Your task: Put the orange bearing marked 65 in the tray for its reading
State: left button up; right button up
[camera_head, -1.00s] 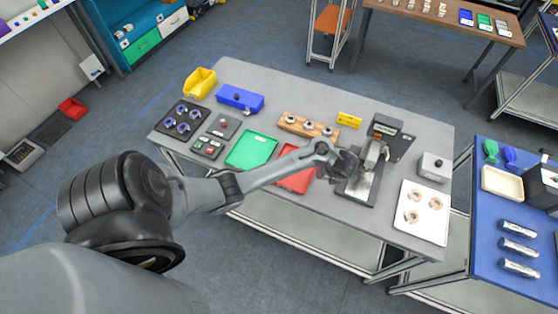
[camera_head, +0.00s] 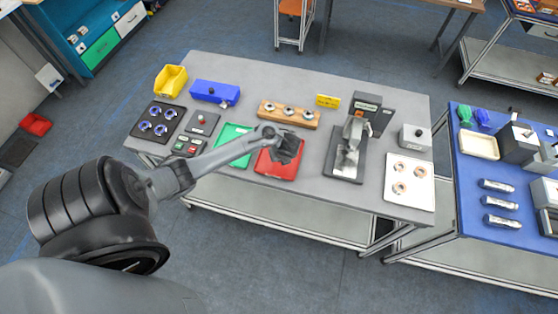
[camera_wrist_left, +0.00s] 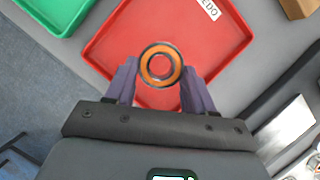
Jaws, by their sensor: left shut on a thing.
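The orange bearing (camera_wrist_left: 161,64) is an orange ring with a dark rim, seen between the two fingertips in the left wrist view. No mark can be read on it. My left gripper (camera_wrist_left: 158,76) is shut on the bearing over the red tray (camera_wrist_left: 205,45). The red tray also shows in the head view (camera_head: 270,170), partly covered by the left gripper (camera_head: 288,148). A white label with partly visible letters lies at the red tray's far edge. The green tray (camera_head: 238,133) is left of the red one; its corner shows in the left wrist view (camera_wrist_left: 52,8). My right gripper is not in view.
A device with a dark base (camera_head: 333,160) stands right of the red tray. A white board (camera_head: 422,190) with several copper-coloured rings lies at the right. A wooden block (camera_head: 265,111) with several rings is behind the trays, near a blue box (camera_head: 205,88).

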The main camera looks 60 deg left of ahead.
aim_at(279, 165)
pick_arm(q)
jog(key=shift+s+a+f, duration=0.15)
jog(key=shift+s+f, duration=0.05)
jog(key=shift+f, duration=0.1)
jog(key=shift+f+b, duration=0.55)
jog(key=shift+f, duration=1.3)
jog(key=shift+f, duration=0.15)
jog(key=o, duration=1.2)
jog(key=shift+o, duration=0.2)
jog(key=shift+r, duration=0.65)
jog(key=w+p+v, duration=0.1)
jog(key=p+v, duration=0.3)
jog(key=v, duration=0.6)
jog(key=s+d+r+n+t+h, duration=0.1)
jog(key=s+d+r+n, duration=0.2)
jog(key=d+n, duration=0.3)
jog(key=s+d+r+n+t+h, duration=0.1)
jog(key=s+d+r+n, duration=0.3)
jog(key=d, duration=0.5)
jog(key=s+d+r+n+h, duration=0.2)
jog(key=s+d+r+n, duration=0.2)
jog(key=s+d+n, duration=0.3)
jog(key=shift+s+d+r+n+t+h, duration=0.2)
jog(key=shift+n+t+h, duration=0.2)
jog(key=shift+n, duration=0.2)
